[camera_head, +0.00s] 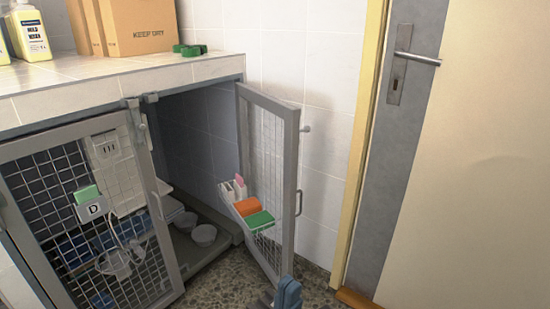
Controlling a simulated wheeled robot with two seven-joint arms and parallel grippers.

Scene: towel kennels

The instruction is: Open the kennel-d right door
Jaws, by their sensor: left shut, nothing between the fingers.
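The kennel-d right door (275,170), a grey frame with wire mesh, stands swung wide open, its outer end toward me. A bar handle (299,203) is on its edge upright. A holder with orange and green items (250,212) hangs on the mesh. The left door (85,215), with a "D" label (93,209), is closed. My left gripper (287,291), blue, shows only in part at the bottom edge, by the open door's lower corner. It is shut and empty; I cannot tell whether it touches the door. My right gripper is not in view.
The kennel's right opening shows two bowls (204,235) on its floor. Boxes (138,25), bottles (28,35) and a green item (190,50) stand on the tiled top. A room door (470,160) is at right. Speckled floor (235,285) is clear beside the open door.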

